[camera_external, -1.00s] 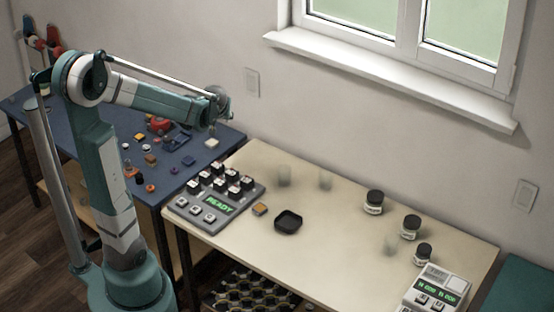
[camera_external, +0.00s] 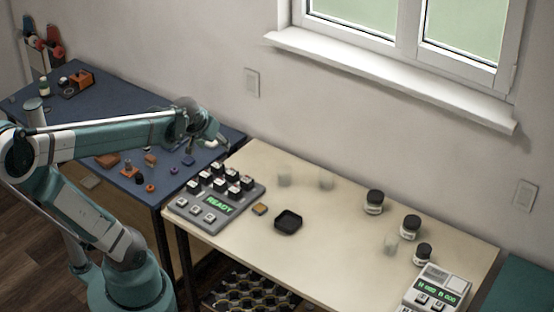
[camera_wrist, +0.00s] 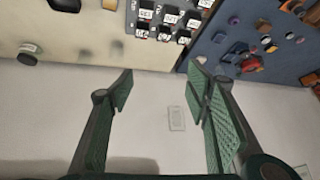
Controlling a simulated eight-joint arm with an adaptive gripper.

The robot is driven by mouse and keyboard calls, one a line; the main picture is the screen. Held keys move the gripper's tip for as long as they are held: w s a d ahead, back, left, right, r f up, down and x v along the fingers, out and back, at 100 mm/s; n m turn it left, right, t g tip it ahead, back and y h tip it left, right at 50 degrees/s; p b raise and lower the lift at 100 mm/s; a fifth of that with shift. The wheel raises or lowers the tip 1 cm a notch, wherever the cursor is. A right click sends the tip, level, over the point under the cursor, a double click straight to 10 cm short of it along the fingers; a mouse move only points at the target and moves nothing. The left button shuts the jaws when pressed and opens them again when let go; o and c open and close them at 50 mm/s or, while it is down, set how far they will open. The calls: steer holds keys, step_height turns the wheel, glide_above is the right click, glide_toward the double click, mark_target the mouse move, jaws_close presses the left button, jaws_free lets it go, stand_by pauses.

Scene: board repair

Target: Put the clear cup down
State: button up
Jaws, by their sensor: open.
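Three small clear cups stand on the cream table in the outside view: one at the back left (camera_external: 284,180), one beside it to the right (camera_external: 326,181), and one farther right (camera_external: 391,244) among the dark-lidded jars. I cannot tell which one the task means. My gripper (camera_wrist: 160,79) is open in the wrist view, with nothing between its fingers and the pale wall behind them. In the outside view my gripper (camera_external: 213,137) is above the right side of the blue table, to the left of the cups and apart from them.
A keypad unit (camera_external: 211,204) reading READY, a yellow-topped block (camera_external: 260,209) and a black tray (camera_external: 288,222) are on the cream table. Several dark-lidded jars (camera_external: 374,203) and a second display unit (camera_external: 435,290) stand right. Small parts lie on the blue table (camera_external: 140,100). The table's front middle is clear.

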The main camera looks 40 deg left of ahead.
steer(key=s+d+m+h, duration=0.2)
steer(key=s+d, duration=0.5)
steer(key=s, duration=0.2)
steer(key=shift+f, duration=0.4)
steer(key=shift+o, duration=0.5)
steer(key=shift+s, duration=0.1)
steer(key=shift+r, duration=2.6)
steer(key=w+a+r+m+g+y+b, duration=0.15)
steer(key=w+m+y, duration=0.25)
steer(key=w+m, duration=0.5)
steer(key=w+a+r+m+g+y, duration=0.2)
steer(key=w+a+m+y, duration=0.15)
steer(key=w, duration=0.95)
steer(key=w+d+f+m+y+b, duration=0.1)
steer(key=w+d+m+y, duration=0.65)
steer(key=w+d, duration=0.5)
steer(key=w+d+f+y, duration=0.1)
steer(key=d+f+y, duration=0.2)
steer(key=d, duration=0.4)
steer(key=shift+g, duration=0.45)
steer(key=f, duration=2.9)
steer(key=shift+w+a+f, duration=0.2)
steer(key=shift+a+f, duration=0.15)
